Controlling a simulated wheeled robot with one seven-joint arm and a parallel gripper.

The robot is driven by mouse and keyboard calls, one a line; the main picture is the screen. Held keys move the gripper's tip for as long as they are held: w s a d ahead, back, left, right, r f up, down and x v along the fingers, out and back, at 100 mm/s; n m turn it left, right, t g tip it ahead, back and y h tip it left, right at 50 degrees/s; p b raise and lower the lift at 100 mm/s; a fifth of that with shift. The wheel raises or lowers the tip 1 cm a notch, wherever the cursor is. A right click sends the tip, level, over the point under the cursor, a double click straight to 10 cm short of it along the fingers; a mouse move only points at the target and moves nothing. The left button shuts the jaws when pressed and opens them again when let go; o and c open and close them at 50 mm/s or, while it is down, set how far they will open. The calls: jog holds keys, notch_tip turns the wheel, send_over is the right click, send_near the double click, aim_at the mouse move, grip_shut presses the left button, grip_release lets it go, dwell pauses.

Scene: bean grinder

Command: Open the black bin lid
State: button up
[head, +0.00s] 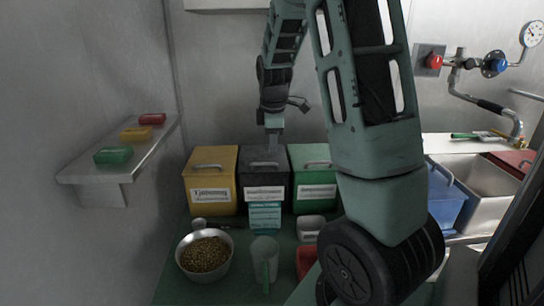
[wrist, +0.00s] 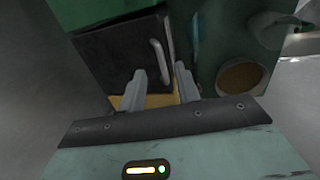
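The black bin (head: 264,190) stands between a yellow bin and a green bin, with its lid down. A grey bar handle (head: 264,164) is on its lid. My gripper (head: 273,145) is above the back of the lid, pointing down. In the wrist view my gripper (wrist: 159,69) has its two fingers apart with nothing held between them. The dark lid (wrist: 122,52) and its handle (wrist: 160,62) show just beyond the fingertips. I cannot tell whether a finger touches the handle.
The yellow bin (head: 210,180) and green bin (head: 316,187) stand close on either side. In front are a metal bowl of beans (head: 204,254), a clear jug (head: 265,262) and a teal box (head: 265,216). A wall shelf (head: 112,170) holds coloured blocks at left.

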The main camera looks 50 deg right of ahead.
aim_at(273, 164)
jog(key=f, duration=0.4)
jog(key=d+f, duration=0.1)
jog(key=f, duration=0.1)
jog(key=shift+w, duration=0.4)
jog(key=shift+c, duration=0.3)
jog(key=shift+r, duration=0.1)
grip_shut()
